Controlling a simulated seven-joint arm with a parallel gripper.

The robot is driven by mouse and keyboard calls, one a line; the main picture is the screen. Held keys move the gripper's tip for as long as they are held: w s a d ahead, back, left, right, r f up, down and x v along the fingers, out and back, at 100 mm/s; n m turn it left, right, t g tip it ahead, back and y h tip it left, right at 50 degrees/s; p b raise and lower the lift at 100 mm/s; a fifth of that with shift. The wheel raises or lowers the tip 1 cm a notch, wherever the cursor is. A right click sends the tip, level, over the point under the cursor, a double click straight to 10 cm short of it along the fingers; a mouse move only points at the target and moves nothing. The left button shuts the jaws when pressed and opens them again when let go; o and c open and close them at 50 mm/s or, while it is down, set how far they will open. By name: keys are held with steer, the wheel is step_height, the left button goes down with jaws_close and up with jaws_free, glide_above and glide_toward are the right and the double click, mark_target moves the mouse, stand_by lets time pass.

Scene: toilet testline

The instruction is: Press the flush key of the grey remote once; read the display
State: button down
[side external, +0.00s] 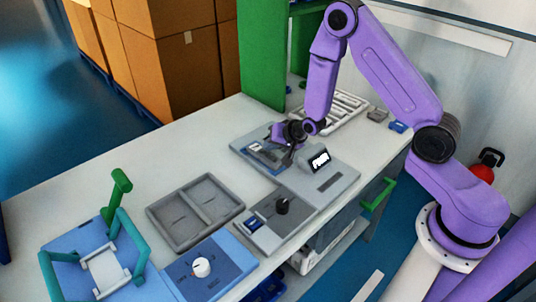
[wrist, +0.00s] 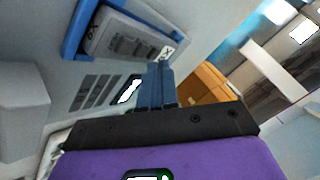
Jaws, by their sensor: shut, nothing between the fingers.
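The grey remote (wrist: 122,38) lies in a blue holder (wrist: 72,28) at the upper left of the wrist view, with rows of darker keys on its face. In the side view the remote (side external: 257,147) sits on a grey board, partly hidden by my gripper. My gripper (side external: 287,158) is low over the board at the remote's right side. In the wrist view its fingers (wrist: 160,70) are together and empty, close beside the remote's end; contact cannot be told. The display (side external: 320,160) is a small dark-framed screen on a grey stand, lit white with dark marks too small to read.
A grey two-part tray (side external: 195,212), a board with a black knob (side external: 282,206) and a blue board with a white knob (side external: 201,267) stand nearer. A green panel (side external: 262,55) and a white rack (side external: 340,110) are behind.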

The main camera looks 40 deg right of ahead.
steer(key=shift+f, duration=0.1)
stand_by(0.6)
steer(key=shift+f, duration=0.35)
steer(key=shift+f, duration=0.4)
stand_by(0.9)
steer(key=shift+r, duration=0.8)
steer(key=shift+r, duration=2.55)
